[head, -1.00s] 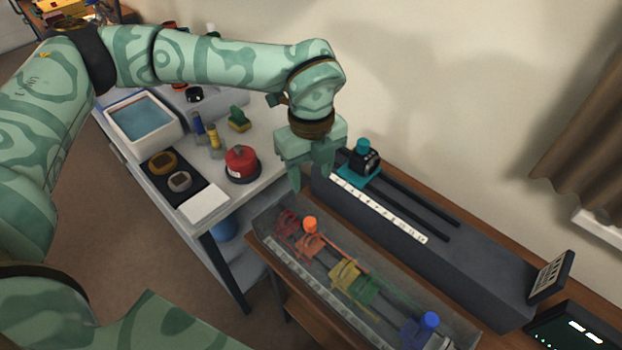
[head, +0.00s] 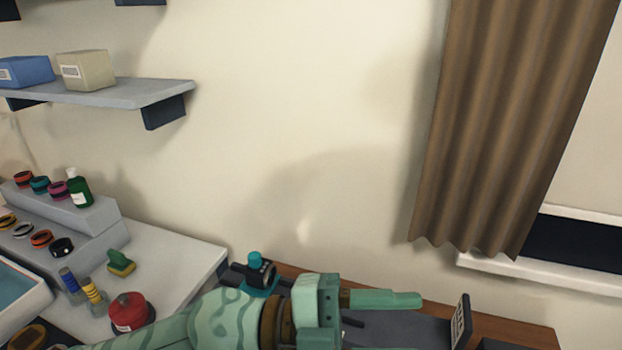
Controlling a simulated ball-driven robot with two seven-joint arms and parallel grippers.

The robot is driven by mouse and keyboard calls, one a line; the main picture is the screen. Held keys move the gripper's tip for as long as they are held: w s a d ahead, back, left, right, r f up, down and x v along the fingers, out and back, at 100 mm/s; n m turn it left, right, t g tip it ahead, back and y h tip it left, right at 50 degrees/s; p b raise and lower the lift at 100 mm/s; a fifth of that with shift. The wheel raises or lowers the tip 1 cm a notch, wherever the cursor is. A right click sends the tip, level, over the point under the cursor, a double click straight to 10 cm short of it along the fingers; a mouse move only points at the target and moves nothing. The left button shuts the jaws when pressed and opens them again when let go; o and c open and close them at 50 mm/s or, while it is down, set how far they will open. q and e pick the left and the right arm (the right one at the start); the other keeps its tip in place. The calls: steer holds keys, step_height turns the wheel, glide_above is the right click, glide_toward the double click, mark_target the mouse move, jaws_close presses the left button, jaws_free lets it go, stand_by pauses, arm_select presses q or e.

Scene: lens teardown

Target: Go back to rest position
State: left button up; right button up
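My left gripper (head: 408,300) is at the bottom centre of the head view, with its arm coming in low from the left. It is turned sideways, its finger pointing right, in front of the grey rail bench. I see nothing held at the visible fingertip. The view does not show clearly whether the fingers are apart. My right gripper is out of the picture.
Behind my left wrist, a teal-based black device (head: 262,272) stands on the grey bench (head: 405,328). A red round container (head: 130,312) and small bottles are on the white table (head: 180,262) at left. A shelf (head: 130,92) and curtain (head: 500,120) are on the wall.

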arm_select(q)
steer(key=w+a+r+n+t+h, duration=0.3)
steer(key=w+r+n+t, duration=0.15)
steer(key=t, duration=0.35)
steer(key=w+a+f+n+t+y, duration=0.3)
steer(key=w+a+n+t+y, duration=0.4)
steer(key=a+n+t+y, duration=0.65)
steer(key=s+a+f+n+g+y, duration=0.2)
steer(key=a+f+n+g+y, duration=0.15)
steer(key=a+f+y, duration=0.4)
steer(key=s+a+f+n+g+y, duration=0.35)
steer(key=a+f, duration=0.45)
steer(key=f, duration=0.4)
steer(key=s+a+f+g+y, duration=0.3)
steer(key=s+a+f+g, duration=0.4)
steer(key=s, duration=0.4)
steer(key=s+d+f+g+h, duration=0.1)
steer(key=s+d+f+h, duration=0.15)
steer(key=f, duration=1.15)
steer(key=s+d+f+g+h, duration=0.1)
steer(key=s+d+f, duration=0.15)
steer(key=f, duration=1.15)
steer(key=s+f+n+g+h, duration=0.1)
steer(key=s+f, duration=0.6)
steer(key=s, duration=0.2)
steer(key=s+f+n+g, duration=0.1)
steer(key=s+f, duration=0.6)
steer(key=s, duration=0.2)
steer(key=shift+s+n+g+h, duration=0.35)
steer(key=shift+s+n+h, duration=0.05)
